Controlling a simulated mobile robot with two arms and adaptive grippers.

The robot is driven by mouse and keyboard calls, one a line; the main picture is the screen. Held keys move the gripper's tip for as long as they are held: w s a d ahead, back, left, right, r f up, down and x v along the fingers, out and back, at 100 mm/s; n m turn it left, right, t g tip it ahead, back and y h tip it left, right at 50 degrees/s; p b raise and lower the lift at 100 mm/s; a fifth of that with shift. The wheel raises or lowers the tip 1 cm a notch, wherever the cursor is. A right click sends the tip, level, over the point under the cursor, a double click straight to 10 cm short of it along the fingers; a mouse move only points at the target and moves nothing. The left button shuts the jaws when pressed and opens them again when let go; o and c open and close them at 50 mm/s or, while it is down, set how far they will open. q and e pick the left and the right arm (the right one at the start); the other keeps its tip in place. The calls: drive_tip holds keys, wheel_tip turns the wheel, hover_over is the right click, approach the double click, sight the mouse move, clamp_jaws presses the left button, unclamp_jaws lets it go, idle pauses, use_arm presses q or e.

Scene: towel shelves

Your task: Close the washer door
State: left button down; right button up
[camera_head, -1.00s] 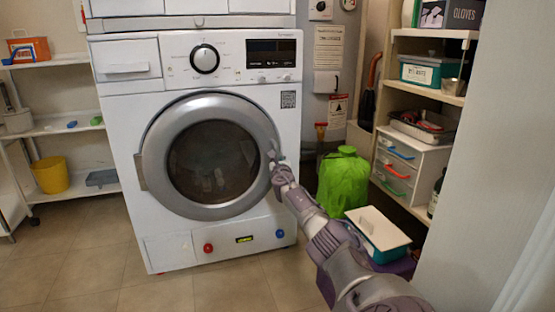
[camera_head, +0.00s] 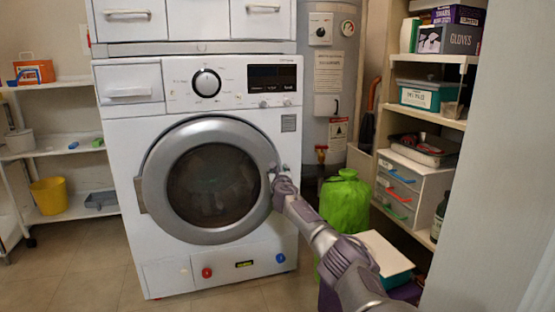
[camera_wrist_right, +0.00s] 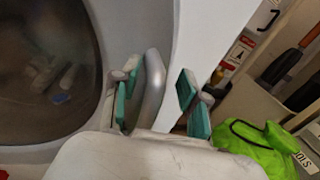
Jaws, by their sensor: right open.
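The white washer (camera_head: 120,130) stands ahead. Its round door, with a grey rim (camera_head: 160,190) and dark glass (camera_head: 213,185), covers the front opening. The door looks flush or nearly flush; I cannot tell whether it is latched. My right gripper (camera_head: 277,178) is at the door's right edge, by the handle side. In the right wrist view, the right gripper (camera_wrist_right: 160,93) is open, its teal pads apart, with a curved silver handle-like piece (camera_wrist_right: 153,85) between them near the left pad. The dark door glass (camera_wrist_right: 45,65) shows at left. My left gripper is not in view.
A green bag (camera_head: 345,203) and a white-lidded teal box (camera_head: 382,255) stand right of the washer. Shelves with boxes (camera_head: 425,125) are further right. A left shelf holds a yellow bucket (camera_head: 50,195). Floor in front of the washer (camera_head: 75,275) is clear.

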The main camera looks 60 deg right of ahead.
drive_tip(key=shift+r, duration=2.8)
drive_tip(key=shift+r, duration=0.1)
